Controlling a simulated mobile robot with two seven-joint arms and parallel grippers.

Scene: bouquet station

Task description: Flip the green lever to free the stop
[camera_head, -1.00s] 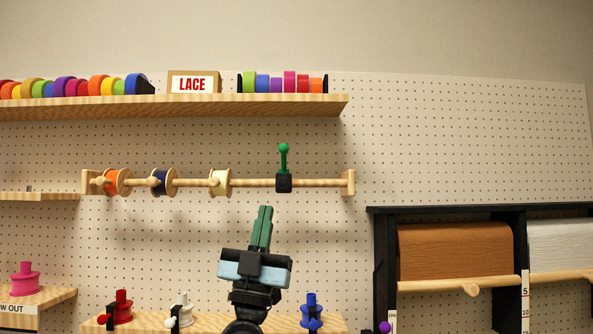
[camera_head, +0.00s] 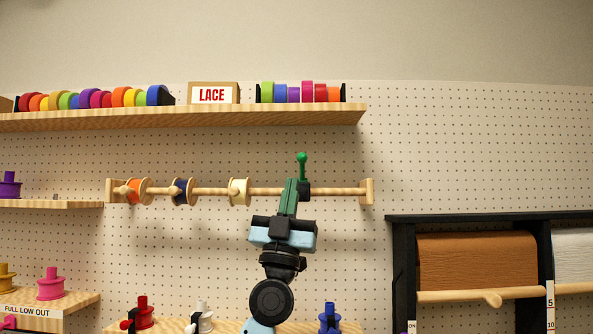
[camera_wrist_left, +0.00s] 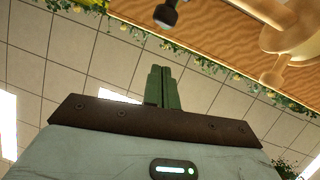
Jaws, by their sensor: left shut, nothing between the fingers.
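The green lever (camera_head: 302,160) stands upright with a round knob on top. It rises from a black stop (camera_head: 305,189) on the wooden rod (camera_head: 262,191), near the rod's right end. My left gripper (camera_head: 291,181) is shut and empty, its green fingers pointing up. In the head view the fingertips overlap the rod just left of the stop and below the knob; I cannot tell whether they touch. In the left wrist view the closed fingers (camera_wrist_left: 162,72) point toward a dark, round-ended part at the top, partly cut off. My right gripper is not in view.
An orange spool (camera_head: 134,191), a navy spool (camera_head: 183,191) and a cream spool (camera_head: 239,191) hang on the rod to the left. A shelf (camera_head: 262,113) with ribbon rolls is above. A black-framed paper roll rack (camera_head: 402,270) stands at right.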

